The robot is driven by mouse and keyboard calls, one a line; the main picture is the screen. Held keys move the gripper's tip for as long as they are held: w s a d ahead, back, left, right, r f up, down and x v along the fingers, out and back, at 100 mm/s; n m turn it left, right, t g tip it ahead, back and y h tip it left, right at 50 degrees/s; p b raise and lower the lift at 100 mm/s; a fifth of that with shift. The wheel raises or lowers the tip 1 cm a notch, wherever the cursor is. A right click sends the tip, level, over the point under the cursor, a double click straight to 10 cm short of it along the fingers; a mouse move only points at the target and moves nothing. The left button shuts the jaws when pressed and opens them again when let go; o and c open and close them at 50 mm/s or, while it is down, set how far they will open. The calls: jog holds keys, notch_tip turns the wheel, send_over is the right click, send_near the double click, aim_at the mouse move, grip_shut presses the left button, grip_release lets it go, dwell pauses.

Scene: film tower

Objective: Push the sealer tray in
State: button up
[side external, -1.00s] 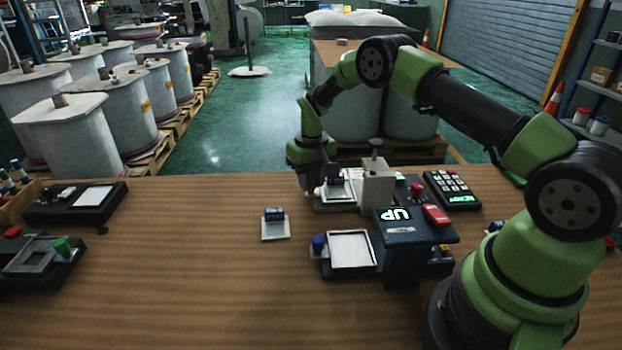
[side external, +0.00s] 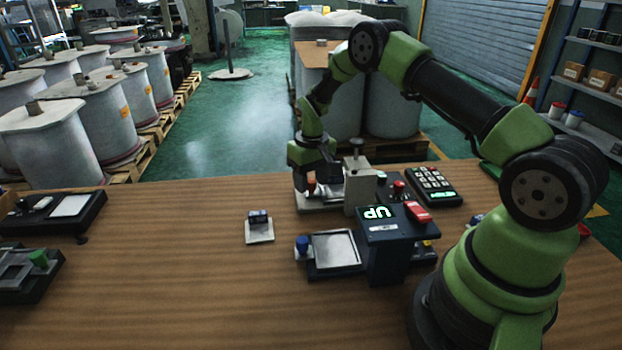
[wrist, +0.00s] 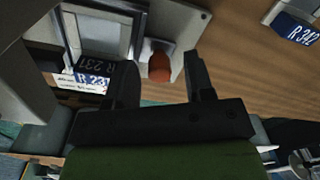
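A press-like station with a pale upright head (side external: 361,186) stands at the back middle of the table. Its light tray (side external: 310,208) sticks out to the left and has an orange knob (side external: 311,186), also seen in the wrist view (wrist: 159,67). A dark block labelled R 231 (wrist: 95,80) lies on it by a pale frame. My gripper (wrist: 161,65) is open over the tray, its fingers on either side of the knob in the wrist view; contact cannot be told. The arm partly hides the tray in the side view.
A dark station with a lit UP sign (side external: 378,213) stands in front, with a framed tray (side external: 336,250) and blue knob (side external: 302,243). A block on a pale plate (side external: 259,235) stands left. A keypad (side external: 433,186) is behind right.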

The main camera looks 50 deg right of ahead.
notch_tip(320, 180, up, 10)
dwell(0.6)
jog(key=shift+d, duration=0.1)
jog(key=shift+c, duration=0.3)
